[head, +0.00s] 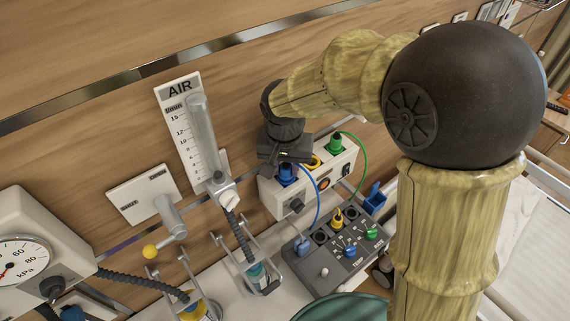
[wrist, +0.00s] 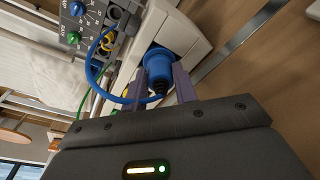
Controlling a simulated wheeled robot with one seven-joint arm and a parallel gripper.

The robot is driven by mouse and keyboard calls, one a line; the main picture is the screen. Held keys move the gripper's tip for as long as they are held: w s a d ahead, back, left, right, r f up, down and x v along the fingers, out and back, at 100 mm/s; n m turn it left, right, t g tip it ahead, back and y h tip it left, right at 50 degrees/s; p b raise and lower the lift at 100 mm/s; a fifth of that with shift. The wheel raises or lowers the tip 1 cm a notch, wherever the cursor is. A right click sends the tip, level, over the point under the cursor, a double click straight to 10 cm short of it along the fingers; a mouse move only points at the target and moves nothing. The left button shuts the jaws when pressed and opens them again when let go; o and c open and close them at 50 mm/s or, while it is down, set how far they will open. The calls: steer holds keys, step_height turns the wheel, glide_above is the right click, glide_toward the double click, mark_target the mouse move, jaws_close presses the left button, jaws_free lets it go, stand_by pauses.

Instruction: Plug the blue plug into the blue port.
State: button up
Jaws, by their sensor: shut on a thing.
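My gripper (head: 286,160) is shut on the blue plug (head: 287,171), above the left end of the white box (head: 275,203). In the wrist view the blue plug (wrist: 158,68) stands between the two fingers (wrist: 160,85), its far end against the top of the white box (wrist: 181,34). The blue port is hidden behind the plug and gripper, and I cannot tell how deep the plug sits. A blue cable (head: 319,200) runs from the plug down to the dark grey panel (head: 333,262).
The grey panel carries blue, yellow and green connectors. An AIR flowmeter (head: 203,135) is on the wall to the left, and a pressure gauge (head: 20,260) is further left.

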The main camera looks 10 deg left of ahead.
steer(key=shift+f, duration=0.1)
steer(key=o, duration=1)
steer(key=shift+o, duration=0.2)
step_height(320, 180, up, 17)
steer(key=s+b, duration=0.2)
steer(key=shift+s, duration=0.3)
steer(key=shift+d, duration=0.15)
